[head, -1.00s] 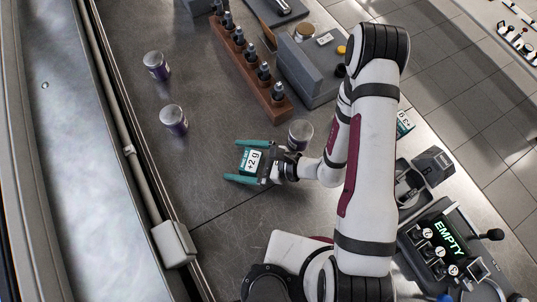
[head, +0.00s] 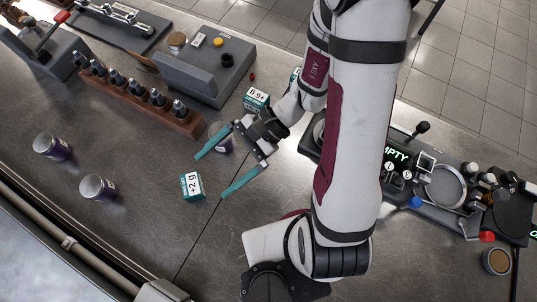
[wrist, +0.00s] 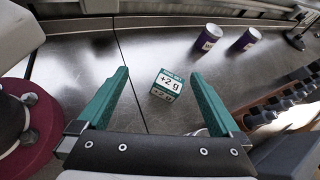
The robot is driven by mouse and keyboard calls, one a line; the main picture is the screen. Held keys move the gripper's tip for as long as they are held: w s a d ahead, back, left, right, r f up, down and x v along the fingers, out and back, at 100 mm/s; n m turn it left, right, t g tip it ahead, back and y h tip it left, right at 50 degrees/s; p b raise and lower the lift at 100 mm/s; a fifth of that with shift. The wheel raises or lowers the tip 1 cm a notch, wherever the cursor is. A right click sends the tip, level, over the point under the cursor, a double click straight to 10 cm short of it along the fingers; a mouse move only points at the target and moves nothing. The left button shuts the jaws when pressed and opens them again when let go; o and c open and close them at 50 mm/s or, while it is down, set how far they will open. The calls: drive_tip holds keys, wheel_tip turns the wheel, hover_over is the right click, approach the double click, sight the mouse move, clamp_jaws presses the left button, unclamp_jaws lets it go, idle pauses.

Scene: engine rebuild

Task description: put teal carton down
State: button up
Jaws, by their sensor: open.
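The teal carton (head: 192,187), with a white "+2 g" label, sits on the bare metal bench, clear of the fingers. My gripper (head: 213,173) is open and empty, its two teal fingers spread wide just to the right of the carton. In the wrist view the carton (wrist: 167,86) stands beyond and between the open fingertips (wrist: 160,75), touching neither. A second teal and white carton (head: 256,99) stands further back, beside the grey block.
Two purple cans (head: 52,147) (head: 98,188) stand at the left. Another can (head: 220,140) is partly hidden behind my gripper. A wooden rack (head: 137,103) of dark injector-like parts lies behind. A scale reading "EMPTY" (head: 396,154) is at right. Bench around the carton is clear.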

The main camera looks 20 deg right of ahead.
drive_tip(key=s+d+r+n+t+h, duration=0.3)
drive_tip(key=s+d+r+n+h, duration=0.35)
drive_tip(key=d+r+h, duration=0.35)
drive_tip(key=w+d+r+n, duration=0.1)
drive_tip(key=w+d+n, duration=0.25)
drive_tip(key=w, duration=0.45)
drive_tip(key=w+d+r+n, duration=0.2)
drive_tip(key=w+n, duration=0.2)
drive_tip(key=w, duration=0.4)
drive_tip(key=w+d+f+n+h, duration=0.1)
drive_tip(key=w+d+f+n, duration=0.25)
drive_tip(key=w+d, duration=0.3)
drive_tip(key=w+d+f+n+h, duration=0.1)
drive_tip(key=w+d+f+n, duration=0.1)
drive_tip(key=w+d+n, duration=0.4)
drive_tip(key=shift+m, duration=0.85)
drive_tip(key=f, duration=0.6)
drive_tip(key=w+a+f, duration=0.1)
drive_tip(key=f, duration=0.3)
drive_tip(key=shift+r, duration=0.1)
